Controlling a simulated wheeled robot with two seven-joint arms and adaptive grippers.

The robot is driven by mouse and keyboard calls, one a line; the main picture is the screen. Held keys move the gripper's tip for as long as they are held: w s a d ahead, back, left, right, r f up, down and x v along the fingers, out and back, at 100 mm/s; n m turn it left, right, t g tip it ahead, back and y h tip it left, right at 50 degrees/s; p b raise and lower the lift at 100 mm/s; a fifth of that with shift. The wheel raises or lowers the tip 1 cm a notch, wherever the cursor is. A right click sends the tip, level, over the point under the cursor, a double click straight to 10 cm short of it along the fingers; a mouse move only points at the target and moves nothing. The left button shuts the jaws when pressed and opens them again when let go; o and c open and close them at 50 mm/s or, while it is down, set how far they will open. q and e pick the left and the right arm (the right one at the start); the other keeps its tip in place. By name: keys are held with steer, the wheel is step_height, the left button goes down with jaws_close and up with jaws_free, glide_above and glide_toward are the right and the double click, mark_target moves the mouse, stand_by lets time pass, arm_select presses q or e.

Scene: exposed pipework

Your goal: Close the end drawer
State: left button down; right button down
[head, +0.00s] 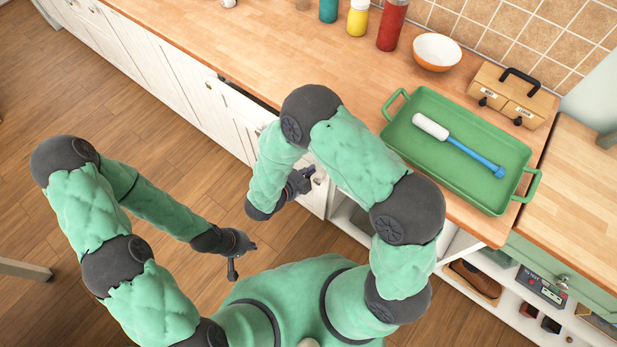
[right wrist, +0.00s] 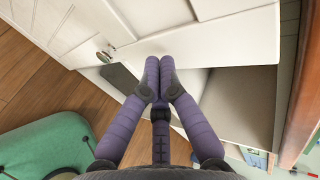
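A white drawer front (head: 247,112) sits under the wooden counter, with a dark gap along its top edge, so it looks slightly pulled out; my right arm hides its right part. My right gripper (head: 309,176) is low in front of the white cabinet. In the right wrist view its fingertips (right wrist: 160,64) are together with nothing between them, at or very near the lower edge of a white front panel (right wrist: 210,38). I cannot tell whether they touch it. My left gripper (head: 244,262) hangs over the floor, away from the cabinets, its fingers apart and empty.
A green tray (head: 400,152) with a white and blue tool stands on the counter, beside a wooden box (head: 512,92) and an orange bowl (head: 437,52). A metal knob (right wrist: 105,52) is left of the right fingertips; an open shelf compartment (right wrist: 240,95) is to their right.

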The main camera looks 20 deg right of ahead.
steer(key=shift+w+d, duration=0.25)
steer(key=w+d, duration=0.1)
steer(key=d, duration=0.1)
steer(key=w+d, duration=0.1)
steer(key=d, duration=0.1)
steer(key=shift+w+p, duration=0.35)
steer(key=shift+r, duration=0.1)
steer(key=shift+w, duration=0.1)
steer(key=shift+a, duration=0.1)
